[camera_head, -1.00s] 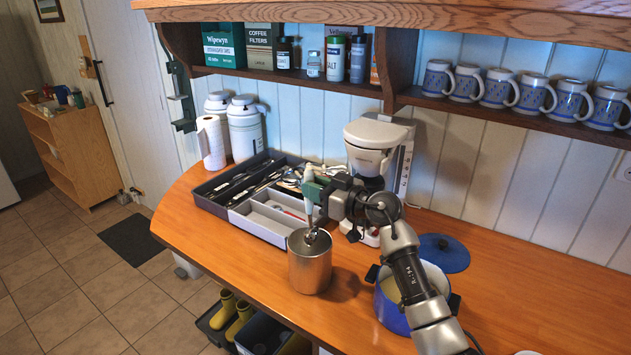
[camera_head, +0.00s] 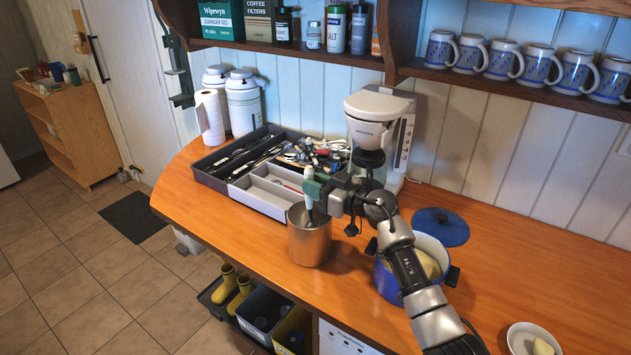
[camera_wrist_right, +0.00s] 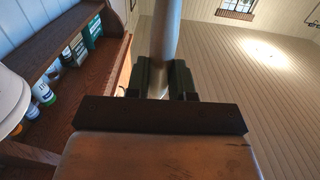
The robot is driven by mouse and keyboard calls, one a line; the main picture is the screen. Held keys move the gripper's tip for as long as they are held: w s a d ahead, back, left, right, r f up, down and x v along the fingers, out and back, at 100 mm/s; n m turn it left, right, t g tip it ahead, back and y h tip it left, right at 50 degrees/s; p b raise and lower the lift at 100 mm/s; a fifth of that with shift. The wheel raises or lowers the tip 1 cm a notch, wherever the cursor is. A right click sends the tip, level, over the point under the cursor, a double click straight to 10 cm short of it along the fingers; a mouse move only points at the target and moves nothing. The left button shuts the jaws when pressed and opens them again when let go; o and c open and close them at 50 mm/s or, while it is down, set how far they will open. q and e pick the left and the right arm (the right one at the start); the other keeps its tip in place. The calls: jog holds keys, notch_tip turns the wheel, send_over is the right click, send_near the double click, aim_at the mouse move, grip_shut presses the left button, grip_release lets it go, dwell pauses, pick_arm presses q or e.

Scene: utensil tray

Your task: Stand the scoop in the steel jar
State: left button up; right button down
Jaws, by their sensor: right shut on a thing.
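The steel jar (camera_head: 309,242) stands upright on the wooden counter, in front of the utensil tray. My right gripper (camera_head: 314,188) is above the jar and shut on the pale grey handle of the scoop (camera_head: 308,202). The scoop is close to upright, and its lower end is inside the jar mouth, hidden by the jar wall. Whether it touches the jar's bottom cannot be seen. In the right wrist view the scoop handle (camera_wrist_right: 167,35) runs between the two dark fingers (camera_wrist_right: 165,80). My left gripper is not in view.
The utensil tray (camera_head: 258,200) with dark and grey compartments lies behind the jar. A coffee maker (camera_head: 375,120) stands behind my right arm. A blue pot (camera_head: 388,285), its blue lid (camera_head: 440,227) and a white bowl (camera_head: 520,335) are to the right. The counter left of the jar is clear.

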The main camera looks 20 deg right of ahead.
jog(key=c, duration=0.9)
grip_release()
jog(key=b+v, duration=0.1)
jog(key=v, duration=1)
jog(key=shift+f, duration=0.1)
